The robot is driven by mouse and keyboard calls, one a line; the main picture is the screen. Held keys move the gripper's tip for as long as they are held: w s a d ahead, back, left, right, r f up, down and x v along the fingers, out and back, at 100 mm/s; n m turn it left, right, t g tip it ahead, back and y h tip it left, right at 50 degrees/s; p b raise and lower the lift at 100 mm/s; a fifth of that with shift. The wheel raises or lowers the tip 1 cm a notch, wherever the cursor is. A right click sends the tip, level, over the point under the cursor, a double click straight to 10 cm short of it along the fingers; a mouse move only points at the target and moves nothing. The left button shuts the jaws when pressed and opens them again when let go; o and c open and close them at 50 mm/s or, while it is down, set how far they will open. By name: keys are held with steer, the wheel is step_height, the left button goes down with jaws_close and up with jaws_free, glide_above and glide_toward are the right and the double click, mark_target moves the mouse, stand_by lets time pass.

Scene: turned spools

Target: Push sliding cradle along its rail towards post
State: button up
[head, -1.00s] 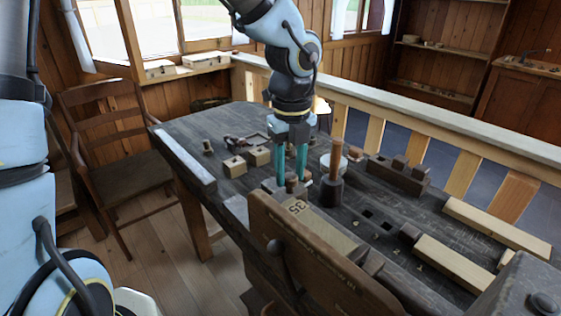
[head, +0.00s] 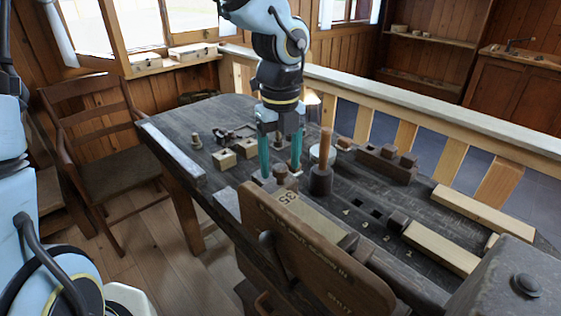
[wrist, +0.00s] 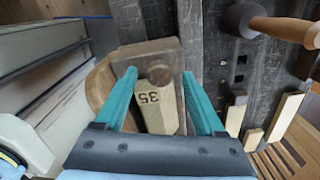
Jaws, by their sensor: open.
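My gripper (head: 281,171) is open, its two teal fingers pointing down over the near part of the bench. In the wrist view the open fingertips (wrist: 159,76) stand on either side of a round brown knob on a brown block (wrist: 140,55). A pale wooden bar marked 35 (wrist: 158,115) runs from the knob between the fingers; it also shows in the head view (head: 310,215). I cannot tell whether the fingers touch the block. An upright wooden rod on a dark round base (head: 321,180) stands just right of the gripper. Which piece is the cradle is unclear.
A brown board (head: 310,250) stands along the bench's near edge. Small pale blocks (head: 224,160) lie left of the gripper. A dark block with raised pieces (head: 386,163) and pale bars (head: 440,248) lie to the right. The bench's far left (head: 190,125) is mostly clear.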

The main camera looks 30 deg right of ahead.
step_height(320, 180, up, 10)
steer(key=shift+r, duration=0.2)
stand_by(0.6)
steer(key=w+a+f+n, duration=0.4)
steer(key=w+a+n, duration=0.1)
steer(key=a+n, duration=0.35)
steer(key=w+a+f+n, duration=0.3)
steer(key=w+a+n, duration=0.3)
steer(key=a+n, duration=0.3)
steer(key=a+f+n+t, duration=0.1)
steer(key=a+f+n, duration=0.3)
steer(key=a+n, duration=1.1)
steer(key=n, duration=0.3)
steer(key=shift+a+t, duration=0.3)
steer(key=shift+a, duration=0.1)
steer(key=shift+f, duration=0.1)
steer(key=shift+c, duration=0.3)
